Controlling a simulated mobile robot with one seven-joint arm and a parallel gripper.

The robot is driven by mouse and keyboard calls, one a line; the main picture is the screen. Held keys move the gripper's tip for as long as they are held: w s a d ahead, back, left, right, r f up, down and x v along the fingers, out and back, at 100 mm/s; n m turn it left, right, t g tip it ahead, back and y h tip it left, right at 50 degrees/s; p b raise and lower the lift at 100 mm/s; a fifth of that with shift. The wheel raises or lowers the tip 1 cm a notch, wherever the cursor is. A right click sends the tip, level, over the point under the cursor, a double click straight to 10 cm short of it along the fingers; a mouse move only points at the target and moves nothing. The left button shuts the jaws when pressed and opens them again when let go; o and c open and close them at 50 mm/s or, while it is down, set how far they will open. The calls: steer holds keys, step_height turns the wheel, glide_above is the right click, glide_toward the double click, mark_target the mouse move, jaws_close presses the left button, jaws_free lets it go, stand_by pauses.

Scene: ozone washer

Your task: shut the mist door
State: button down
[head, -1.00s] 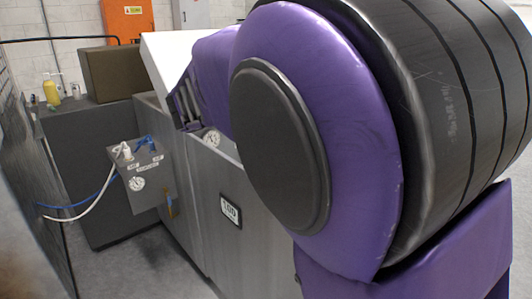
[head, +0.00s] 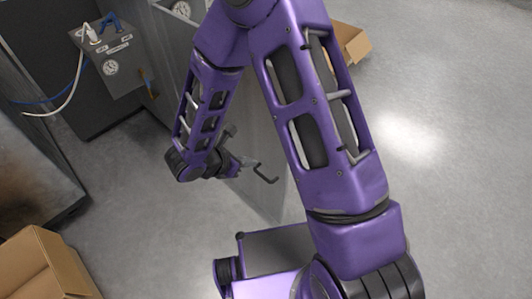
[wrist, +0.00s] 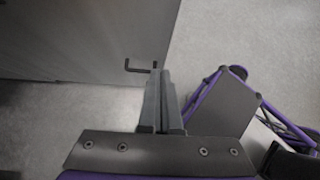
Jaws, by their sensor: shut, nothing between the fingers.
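A plain grey door panel (wrist: 85,35) fills the upper left of the wrist view, with a dark bent handle (wrist: 138,69) near its lower right corner. In the head view the grey panel (head: 269,185) is mostly hidden behind my arm, and the handle (head: 266,176) sticks out to the right of my gripper (head: 240,164). In the wrist view my gripper (wrist: 165,75) is shut and empty, its fingertips just beside the handle's right end. I cannot tell whether they touch it, nor how far the door stands open.
A control box (head: 112,55) with a gauge, a blue tap and hoses is at upper left. A cardboard box (head: 40,268) lies at lower left and another (head: 350,45) beyond my arm. The concrete floor (head: 440,150) on the right is clear.

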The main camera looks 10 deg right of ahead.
mark_target(280, 154)
steer(key=shift+w+d+r+b+x, duration=0.1)
steer(key=shift+w+d+r+x, duration=0.2)
steer(key=shift+x, duration=1.75)
steer(key=shift+w+d+r+b+x, duration=0.2)
steer(key=shift+r+x, duration=0.2)
steer(key=shift+x, duration=1.7)
steer(key=shift+w+d+r+b+x, duration=0.1)
steer(key=shift+w+d+r+x, duration=0.2)
steer(key=shift+x, duration=1.75)
